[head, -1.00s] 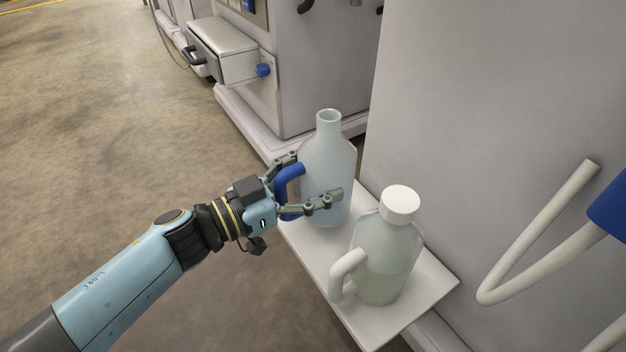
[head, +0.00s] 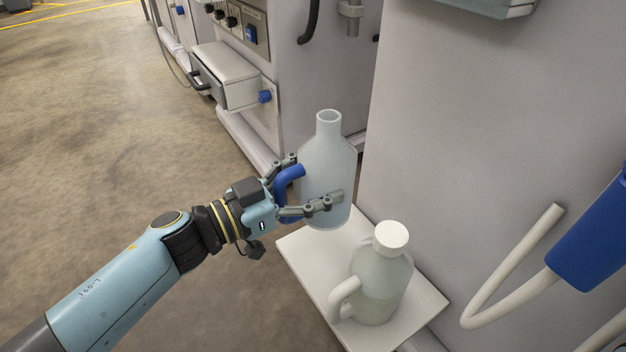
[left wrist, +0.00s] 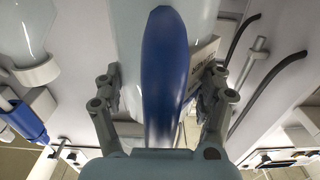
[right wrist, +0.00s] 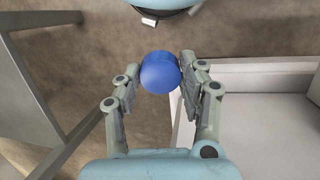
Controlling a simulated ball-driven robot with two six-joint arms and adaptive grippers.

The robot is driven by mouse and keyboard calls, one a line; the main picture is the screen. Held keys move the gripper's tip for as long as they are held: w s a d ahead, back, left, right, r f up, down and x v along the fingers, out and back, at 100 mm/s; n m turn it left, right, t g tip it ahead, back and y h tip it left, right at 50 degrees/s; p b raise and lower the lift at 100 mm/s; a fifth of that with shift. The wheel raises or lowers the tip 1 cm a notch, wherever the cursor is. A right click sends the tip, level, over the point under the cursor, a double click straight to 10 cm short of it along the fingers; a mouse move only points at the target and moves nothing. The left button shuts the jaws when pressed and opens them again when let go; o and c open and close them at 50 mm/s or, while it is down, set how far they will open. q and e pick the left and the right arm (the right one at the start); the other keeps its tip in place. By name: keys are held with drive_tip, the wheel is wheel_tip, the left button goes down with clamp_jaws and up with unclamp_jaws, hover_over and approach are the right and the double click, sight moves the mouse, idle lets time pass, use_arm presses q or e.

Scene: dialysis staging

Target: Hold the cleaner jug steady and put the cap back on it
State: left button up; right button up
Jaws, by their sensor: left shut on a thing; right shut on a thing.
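The cleaner jug (head: 327,165) is pale and translucent, with a blue handle and an open, uncapped neck. It is upright in the head view. My left gripper (head: 308,183) is shut on its blue handle, with the fingers reaching along the jug's side. The handle (left wrist: 165,70) fills the middle of the left wrist view between the fingers. The jug's base overlaps the shelf's far edge and looks clear of it. A round blue cap (right wrist: 160,74) is between the fingertips of my right gripper (right wrist: 161,82), shut on it. The right gripper is outside the head view.
A second jug (head: 380,282) with a white cap and white handle stands on the white shelf (head: 310,275), nearer and right of the held jug. A large pale cabinet wall (head: 470,120) rises behind. A white pipe (head: 510,270) and blue part (head: 595,240) are at right. Open floor lies left.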

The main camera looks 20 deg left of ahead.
idle(0.3)
use_arm(q)
drive_tip(key=o, duration=0.6)
drive_tip(key=c, duration=1)
